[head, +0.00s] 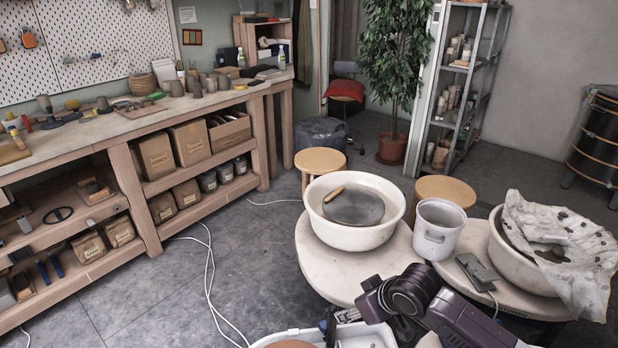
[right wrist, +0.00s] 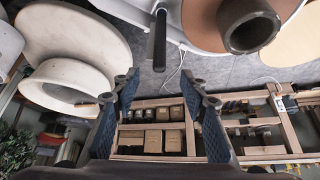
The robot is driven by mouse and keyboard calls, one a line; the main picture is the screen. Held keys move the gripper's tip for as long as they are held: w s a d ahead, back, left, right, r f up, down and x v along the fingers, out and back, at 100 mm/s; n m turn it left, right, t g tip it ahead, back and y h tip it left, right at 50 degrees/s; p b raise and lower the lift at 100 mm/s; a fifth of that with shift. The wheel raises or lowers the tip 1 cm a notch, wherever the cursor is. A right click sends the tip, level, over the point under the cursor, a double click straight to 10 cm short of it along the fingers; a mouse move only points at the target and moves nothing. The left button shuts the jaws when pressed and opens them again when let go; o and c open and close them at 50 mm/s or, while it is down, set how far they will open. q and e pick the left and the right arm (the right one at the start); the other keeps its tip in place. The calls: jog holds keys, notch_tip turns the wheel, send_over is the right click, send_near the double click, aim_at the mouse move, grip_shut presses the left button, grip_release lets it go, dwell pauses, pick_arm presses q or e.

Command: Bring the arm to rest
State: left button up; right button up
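My right arm reaches in from the bottom right of the head view, over the front edge of the wheel table. My right gripper (right wrist: 162,82) shows in the right wrist view with its two blue-padded fingers well apart and nothing between them. It hangs above the floor near the wheels, with the shelves of the workbench beyond. In the head view my arm's dark, purplish links hide most of it. My left arm and gripper are not in view.
A white basin (head: 324,233) with a grey wheel head, a white bucket (head: 436,238), a grey pedal-like box (head: 478,268) and a cloth-draped basin (head: 507,266) stand close to my arm. A clay cylinder (right wrist: 251,32) stands nearby. Open floor (head: 185,290) lies left.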

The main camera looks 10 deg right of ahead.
jog(key=s+a+f, duration=0.3)
jog(key=s+a, duration=0.1)
jog(key=s, duration=0.4)
jog(key=s+d+m+g+h, duration=0.1)
jog(key=s+d, duration=0.2)
jog(key=s, duration=0.4)
jog(key=s+d+f+m+h, duration=0.1)
jog(key=s+d, duration=0.1)
jog(key=s, duration=0.5)
jog(key=s+d+m+g+h, duration=0.1)
jog(key=s+d+m, duration=0.15)
jog(key=s, duration=0.45)
notch_tip(320, 180, down, 25)
jog(key=s+n+g, duration=0.1)
jog(key=s+d+f+g, duration=0.1)
jog(key=s+d+f, duration=0.1)
jog(key=s+f, duration=0.7)
jog(key=s+d+f, duration=0.1)
jog(key=s+f, duration=0.7)
jog(key=s, duration=0.1)
jog(key=shift+d+f+g, duration=0.35)
jog(key=shift+d+g, duration=0.05)
jog(key=shift+c, duration=1.1)
jog(key=shift+n, duration=0.25)
jog(key=shift+c, duration=0.4)
